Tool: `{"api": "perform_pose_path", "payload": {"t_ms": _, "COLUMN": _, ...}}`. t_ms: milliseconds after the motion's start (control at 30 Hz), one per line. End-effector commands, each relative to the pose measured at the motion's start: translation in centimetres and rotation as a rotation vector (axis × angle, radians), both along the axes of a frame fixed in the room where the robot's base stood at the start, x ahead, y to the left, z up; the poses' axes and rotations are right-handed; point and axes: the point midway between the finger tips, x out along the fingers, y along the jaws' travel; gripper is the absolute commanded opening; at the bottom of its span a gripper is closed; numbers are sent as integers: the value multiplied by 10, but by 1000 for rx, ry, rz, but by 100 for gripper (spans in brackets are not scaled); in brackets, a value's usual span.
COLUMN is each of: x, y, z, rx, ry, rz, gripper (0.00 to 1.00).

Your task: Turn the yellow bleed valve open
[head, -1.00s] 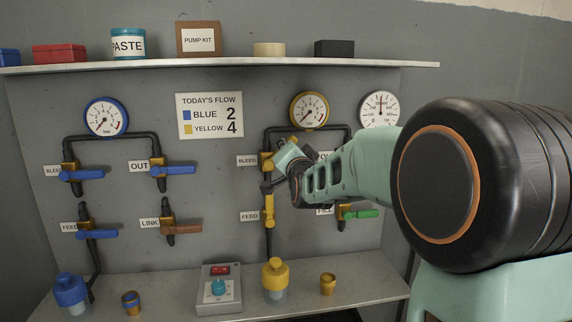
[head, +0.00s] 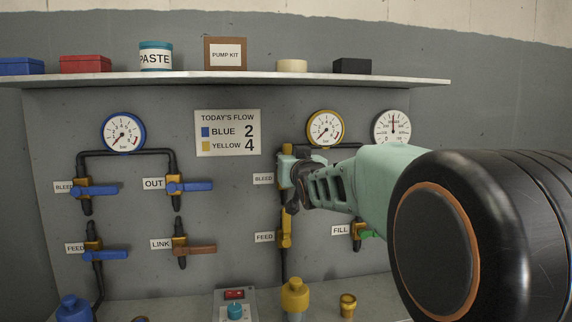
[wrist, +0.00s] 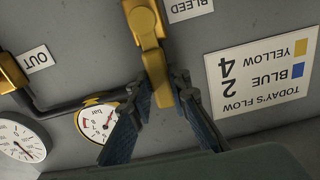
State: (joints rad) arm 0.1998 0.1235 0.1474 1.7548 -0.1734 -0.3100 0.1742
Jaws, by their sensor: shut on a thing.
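The yellow bleed valve (head: 283,186) is on the right-hand panel group beside its BLEED label, mostly hidden behind my gripper in the head view. In the wrist view, seen upside down, its yellow handle (wrist: 153,62) runs from the valve body towards the pipe corner, roughly in line with the vertical pipe. My gripper (wrist: 164,88) is shut on the handle's outer end, one dark finger on each side. In the head view my gripper (head: 286,160) is just above the valve body, over the pipe.
The yellow gauge (head: 325,128) hangs above. The yellow FEED valve (head: 286,230) is below, its handle upright. The FILL valve's green handle (head: 366,234) is partly behind my arm. The shelf (head: 240,79) juts out overhead; blue valves are left.

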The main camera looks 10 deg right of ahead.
Motion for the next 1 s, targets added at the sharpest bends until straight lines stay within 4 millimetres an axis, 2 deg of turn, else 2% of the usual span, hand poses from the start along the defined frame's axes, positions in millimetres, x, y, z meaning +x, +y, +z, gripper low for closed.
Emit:
{"api": "perform_pose_path", "payload": {"t_ms": 600, "x": 0, "y": -1, "z": -1, "rx": -46, "ry": 2, "rz": 2, "gripper": 0}}
{"api": "perform_pose_path", "payload": {"t_ms": 633, "x": 0, "y": -1, "z": -1, "rx": -46, "ry": 2, "rz": 2, "gripper": 18}}
{"api": "perform_pose_path", "payload": {"t_ms": 767, "x": 0, "y": -1, "z": -1, "rx": -45, "ry": 1, "rz": 2, "gripper": 32}}
{"api": "perform_pose_path", "payload": {"t_ms": 800, "x": 0, "y": -1, "z": -1, "rx": -44, "ry": 1, "rz": 2, "gripper": 35}}
{"api": "perform_pose_path", "payload": {"t_ms": 1000, "x": 0, "y": -1, "z": 0, "rx": -43, "ry": 1, "rz": 1, "gripper": 35}}
